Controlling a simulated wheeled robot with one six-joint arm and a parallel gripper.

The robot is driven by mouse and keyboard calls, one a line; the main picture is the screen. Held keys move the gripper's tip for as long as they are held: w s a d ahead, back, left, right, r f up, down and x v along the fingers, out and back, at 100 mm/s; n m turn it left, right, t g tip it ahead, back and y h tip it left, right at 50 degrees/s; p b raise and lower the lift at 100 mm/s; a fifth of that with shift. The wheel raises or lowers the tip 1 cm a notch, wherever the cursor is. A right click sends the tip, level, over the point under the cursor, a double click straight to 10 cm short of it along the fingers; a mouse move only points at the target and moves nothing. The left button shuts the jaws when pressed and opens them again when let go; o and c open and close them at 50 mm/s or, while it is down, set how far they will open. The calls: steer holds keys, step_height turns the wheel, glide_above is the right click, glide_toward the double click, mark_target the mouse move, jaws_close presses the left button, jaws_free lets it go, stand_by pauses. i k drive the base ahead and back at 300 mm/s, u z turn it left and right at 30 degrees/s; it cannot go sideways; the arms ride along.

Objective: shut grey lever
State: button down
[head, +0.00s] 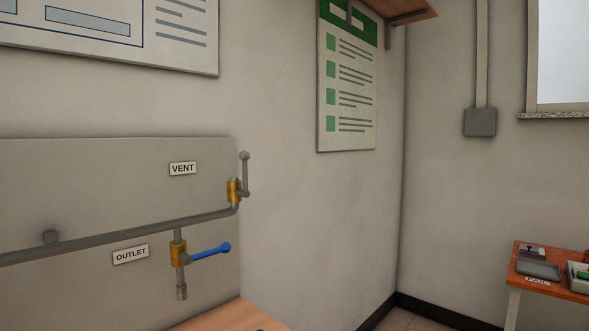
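The grey lever (245,172) stands upright on the brass vent valve (235,191), at the right end of the grey pipe (120,237). It ends in a round grey knob at the top. The label VENT (182,168) is on the panel to its left. Below it, a blue lever (212,251) points right, tilted slightly up, from the brass outlet valve (178,254), beside the label OUTLET (131,254). My gripper does not show in the head view.
A wooden bench top (232,318) shows at the bottom. A small table (548,287) with trays stands at the right.

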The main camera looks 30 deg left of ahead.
mark_target(244, 156)
steer(key=u, duration=0.1)
steer(key=i, duration=0.65)
steer(key=u, duration=1.05)
steer(key=i, duration=0.65)
steer(key=u, duration=0.7)
